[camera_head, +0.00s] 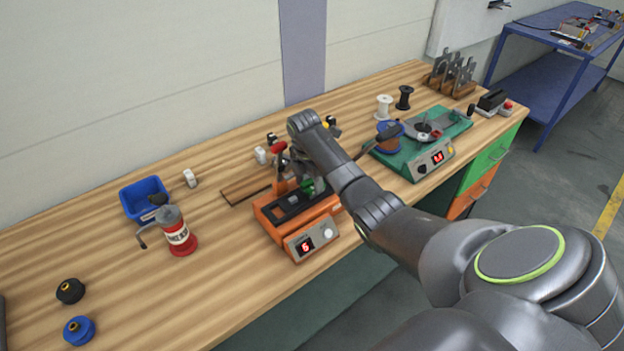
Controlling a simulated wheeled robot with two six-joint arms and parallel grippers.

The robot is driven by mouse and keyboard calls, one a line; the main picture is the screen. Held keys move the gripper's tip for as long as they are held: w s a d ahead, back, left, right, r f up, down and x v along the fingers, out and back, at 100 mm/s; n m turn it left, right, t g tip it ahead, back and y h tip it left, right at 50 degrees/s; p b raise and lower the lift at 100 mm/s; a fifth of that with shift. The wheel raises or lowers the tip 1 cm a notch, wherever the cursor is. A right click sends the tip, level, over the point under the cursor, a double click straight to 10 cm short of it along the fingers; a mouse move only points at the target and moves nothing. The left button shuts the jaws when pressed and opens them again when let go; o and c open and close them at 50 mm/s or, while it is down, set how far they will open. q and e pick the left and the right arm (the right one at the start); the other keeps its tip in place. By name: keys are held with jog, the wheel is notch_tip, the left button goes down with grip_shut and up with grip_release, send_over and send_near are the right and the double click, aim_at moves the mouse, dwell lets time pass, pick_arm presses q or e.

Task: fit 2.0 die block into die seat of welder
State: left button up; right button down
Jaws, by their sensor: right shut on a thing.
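The orange welder (311,225) stands on the wooden bench, with a red display on its sloping front. Its dark top bed, where the die seat would be, is partly covered by my right arm. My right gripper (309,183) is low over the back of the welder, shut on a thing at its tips. A small green piece (312,186) shows there, which may be the die block; its marking cannot be read. Whether it touches the seat cannot be told. My left gripper is not in view.
A blue bin (143,197) and a red-and-grey can (178,233) stand left of the welder. A green machine (424,140) with a blue spool (388,139) stands to the right. A black knob (70,291) and a blue knob (79,330) lie front left. Bench between can and knobs is clear.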

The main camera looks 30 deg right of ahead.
jog(key=c, duration=1.3)
grip_release()
jog(key=shift+f, duration=0.15)
jog(key=o, duration=0.5)
jog(key=shift+c, duration=0.2)
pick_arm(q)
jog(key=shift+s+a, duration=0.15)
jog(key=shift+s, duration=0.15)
pick_arm(e)
jog(key=r, duration=0.2)
jog(key=r+b, duration=0.1)
jog(key=r, duration=0.1)
jog(key=r+b, duration=0.1)
jog(key=r, duration=0.1)
jog(key=shift+a+r, duration=0.25)
jog(key=shift+a, duration=0.15)
pick_arm(q)
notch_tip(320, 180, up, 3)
jog(key=p, duration=0.4)
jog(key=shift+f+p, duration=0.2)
jog(key=shift+p, duration=0.1)
pick_arm(e)
jog(key=r, duration=0.5)
jog(key=shift+a+r, duration=0.35)
jog(key=shift+r, duration=0.05)
